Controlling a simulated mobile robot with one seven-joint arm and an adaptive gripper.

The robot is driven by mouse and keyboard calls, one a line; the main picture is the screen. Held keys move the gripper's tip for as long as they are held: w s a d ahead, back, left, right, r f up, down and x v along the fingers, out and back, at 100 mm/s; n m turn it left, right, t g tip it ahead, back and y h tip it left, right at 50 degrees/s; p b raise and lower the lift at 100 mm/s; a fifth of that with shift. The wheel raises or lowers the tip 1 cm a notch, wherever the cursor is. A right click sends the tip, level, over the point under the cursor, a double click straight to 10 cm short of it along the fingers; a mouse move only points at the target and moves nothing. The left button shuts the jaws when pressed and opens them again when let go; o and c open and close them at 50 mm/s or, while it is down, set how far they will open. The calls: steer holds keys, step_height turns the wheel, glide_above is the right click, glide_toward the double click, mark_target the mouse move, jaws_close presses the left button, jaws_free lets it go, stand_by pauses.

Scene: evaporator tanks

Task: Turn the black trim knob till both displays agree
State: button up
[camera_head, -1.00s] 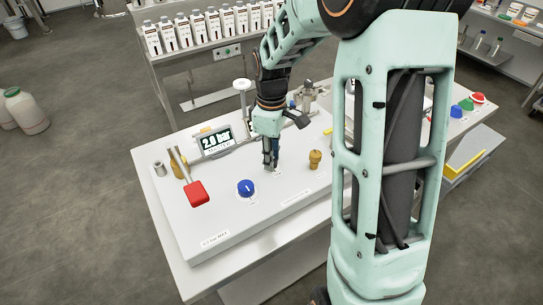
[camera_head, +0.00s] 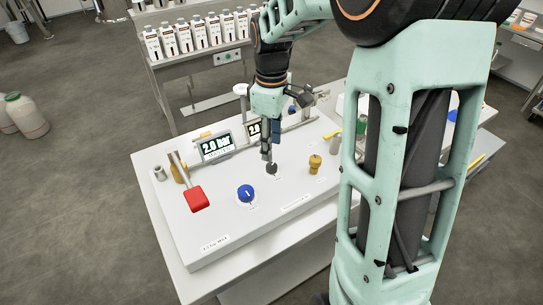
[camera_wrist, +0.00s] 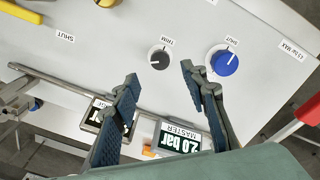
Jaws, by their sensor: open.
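The black trim knob (camera_head: 271,169) sits on the white panel, and in the wrist view the knob (camera_wrist: 159,57) has a white pointer line and a TRIM label. My gripper (camera_head: 267,155) is just above and behind it. In the wrist view my gripper (camera_wrist: 157,75) has its fingers apart, with the knob beyond the tips, in the gap between them. The master display (camera_wrist: 180,139) reads 2.0 bar; it also shows in the head view (camera_head: 215,147). The second display (camera_wrist: 99,113) is partly hidden by a finger; in the head view (camera_head: 254,129) only "2.0" or similar shows.
A blue knob (camera_head: 246,193) stands left of the trim knob, and a brass fitting (camera_head: 315,163) stands to its right. The panel's front is clear.

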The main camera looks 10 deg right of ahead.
step_height(320, 180, up, 5)
steer(key=shift+r, duration=0.1)
stand_by(0.6)
